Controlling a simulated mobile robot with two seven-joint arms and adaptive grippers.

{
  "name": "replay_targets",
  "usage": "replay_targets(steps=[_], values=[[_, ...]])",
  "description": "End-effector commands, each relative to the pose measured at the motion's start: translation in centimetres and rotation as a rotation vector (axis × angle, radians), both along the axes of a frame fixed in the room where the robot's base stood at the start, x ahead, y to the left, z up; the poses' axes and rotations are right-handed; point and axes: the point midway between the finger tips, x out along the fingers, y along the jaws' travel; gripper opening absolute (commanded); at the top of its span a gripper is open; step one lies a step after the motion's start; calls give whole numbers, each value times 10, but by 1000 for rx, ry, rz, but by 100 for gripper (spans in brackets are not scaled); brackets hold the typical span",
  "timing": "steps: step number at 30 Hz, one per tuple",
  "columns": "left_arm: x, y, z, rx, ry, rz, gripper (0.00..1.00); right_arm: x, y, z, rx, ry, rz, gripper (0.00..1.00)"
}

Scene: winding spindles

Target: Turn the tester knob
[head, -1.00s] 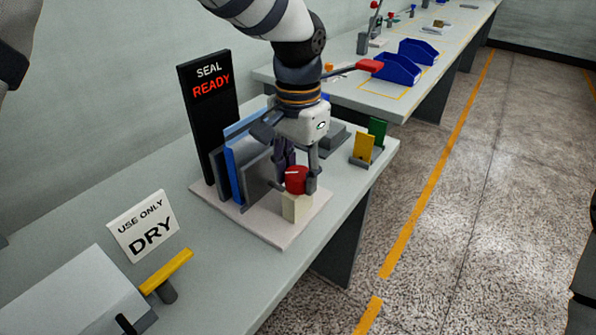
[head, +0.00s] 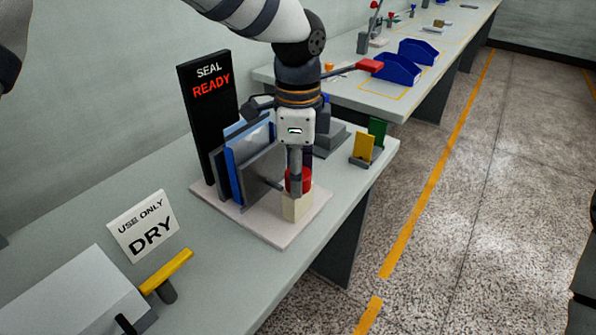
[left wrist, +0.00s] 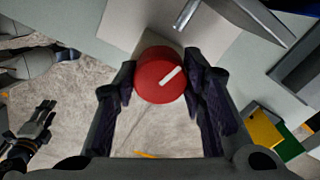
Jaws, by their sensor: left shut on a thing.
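The tester knob (head: 306,180) is red and round and sits on top of a cream block (head: 297,207) on the tester's pale base plate (head: 262,229). In the left wrist view the knob (left wrist: 160,75) shows a white pointer line slanting toward the upper right. My left gripper (head: 297,183) is shut on the knob from above, and one finger hides part of it in the head view. In the left wrist view its dark fingers (left wrist: 162,84) stand on either side of the knob. A black display (head: 208,115) reads "SEAL READY". My right gripper is not in the head view.
Grey and blue upright plates (head: 258,178) stand just left of the knob. A "USE ONLY DRY" sign (head: 143,225) and a yellow-handled tool (head: 166,270) are nearer on the bench. Yellow and green cards (head: 363,148) stand behind right. Blue bins (head: 397,68) sit on the far bench.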

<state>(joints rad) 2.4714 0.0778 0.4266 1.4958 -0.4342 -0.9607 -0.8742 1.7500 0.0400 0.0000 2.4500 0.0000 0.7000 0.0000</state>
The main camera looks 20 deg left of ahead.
Motion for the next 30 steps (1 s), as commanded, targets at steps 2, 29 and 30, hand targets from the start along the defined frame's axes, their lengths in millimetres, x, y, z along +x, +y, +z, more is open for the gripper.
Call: replay_targets(steps=[2,29,30], values=[[-1,0,-3,0,7,-70,10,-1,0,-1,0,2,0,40],[-1,0,-4,-2,8,-919,10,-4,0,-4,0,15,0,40],[-1,0,-4,-2,9,-953,10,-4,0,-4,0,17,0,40]])
